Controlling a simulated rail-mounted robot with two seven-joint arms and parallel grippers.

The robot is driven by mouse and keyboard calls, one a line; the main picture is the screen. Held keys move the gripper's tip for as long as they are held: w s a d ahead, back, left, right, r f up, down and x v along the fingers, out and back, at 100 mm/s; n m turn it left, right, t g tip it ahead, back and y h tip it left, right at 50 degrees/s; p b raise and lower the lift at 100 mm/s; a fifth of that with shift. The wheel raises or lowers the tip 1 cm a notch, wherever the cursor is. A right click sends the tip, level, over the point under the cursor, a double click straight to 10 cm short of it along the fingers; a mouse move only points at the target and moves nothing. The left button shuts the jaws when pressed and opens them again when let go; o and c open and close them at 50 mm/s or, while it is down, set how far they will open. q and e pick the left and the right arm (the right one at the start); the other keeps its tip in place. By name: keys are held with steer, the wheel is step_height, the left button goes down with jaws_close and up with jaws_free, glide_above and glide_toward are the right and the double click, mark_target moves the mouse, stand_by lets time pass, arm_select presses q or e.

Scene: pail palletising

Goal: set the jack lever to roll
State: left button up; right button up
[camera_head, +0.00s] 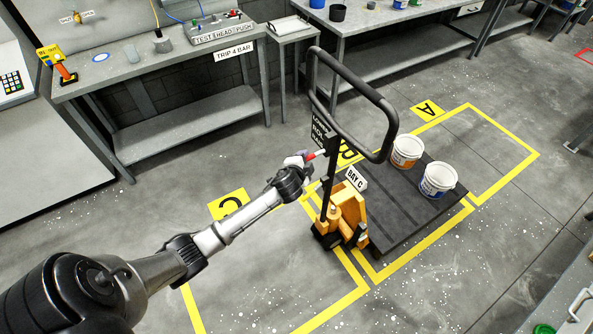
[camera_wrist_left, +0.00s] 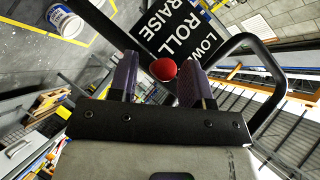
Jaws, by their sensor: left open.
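The pallet jack (camera_head: 348,212) is orange with a tall black loop handle (camera_head: 340,72). A black plate (camera_head: 320,130) on its mast carries the words LOWER, ROLL and RAISE; it also shows in the left wrist view (camera_wrist_left: 183,28). The jack lever (camera_head: 314,155) has a red end, seen in the left wrist view as a round red knob (camera_wrist_left: 163,69). My left gripper (camera_head: 307,160) is open at the lever. In the left wrist view the knob sits between its two fingers, with gaps that look small; contact cannot be told. The lever's exact setting cannot be read.
A dark pallet (camera_head: 403,212) behind a BAY C sign (camera_head: 356,179) bears an orange-labelled pail (camera_head: 405,152) and a blue-labelled pail (camera_head: 437,180). Yellow floor lines mark the bays. Benches (camera_head: 190,118) stand along the back; floor at the front is clear.

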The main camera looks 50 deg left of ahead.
arm_select(q)
steer(key=p+v, duration=0.1)
steer(key=v, duration=1.1)
steer(key=shift+s, duration=0.15)
